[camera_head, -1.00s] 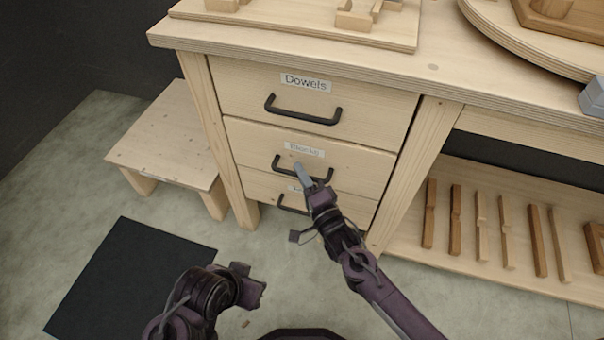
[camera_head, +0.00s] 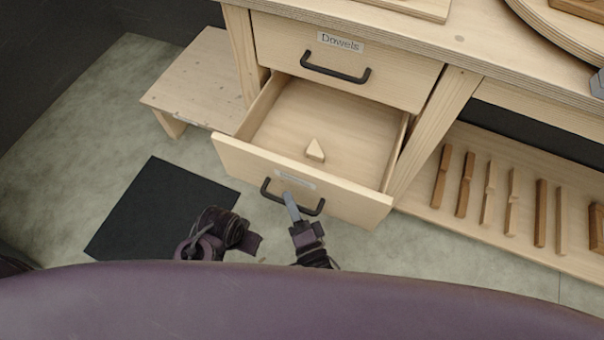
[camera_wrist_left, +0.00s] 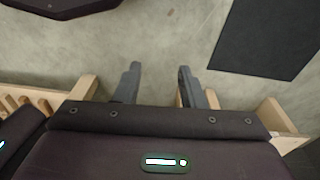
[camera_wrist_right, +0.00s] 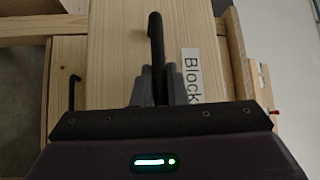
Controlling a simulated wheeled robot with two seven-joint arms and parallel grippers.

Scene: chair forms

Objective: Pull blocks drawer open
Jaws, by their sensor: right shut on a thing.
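The blocks drawer (camera_head: 300,178) stands well out from the bench in the head view. A small light wooden block (camera_head: 315,151) lies inside it. The drawer's black handle (camera_head: 268,191) is on its front, below a label that reads "Block" in the right wrist view. My right gripper (camera_head: 291,207) is at this handle. In the right wrist view its fingers (camera_wrist_right: 156,85) are closed around the handle bar (camera_wrist_right: 155,40). My left gripper (camera_wrist_left: 157,80) is open and empty over the floor, with its fingers apart. In the head view the left arm is low, left of the right one.
The shut Dowels drawer (camera_head: 340,60) is above the open one. A low wooden stool (camera_head: 205,75) stands to the left, and a black mat (camera_head: 160,205) lies on the floor. A lower shelf (camera_head: 480,200) on the right holds several wooden pieces.

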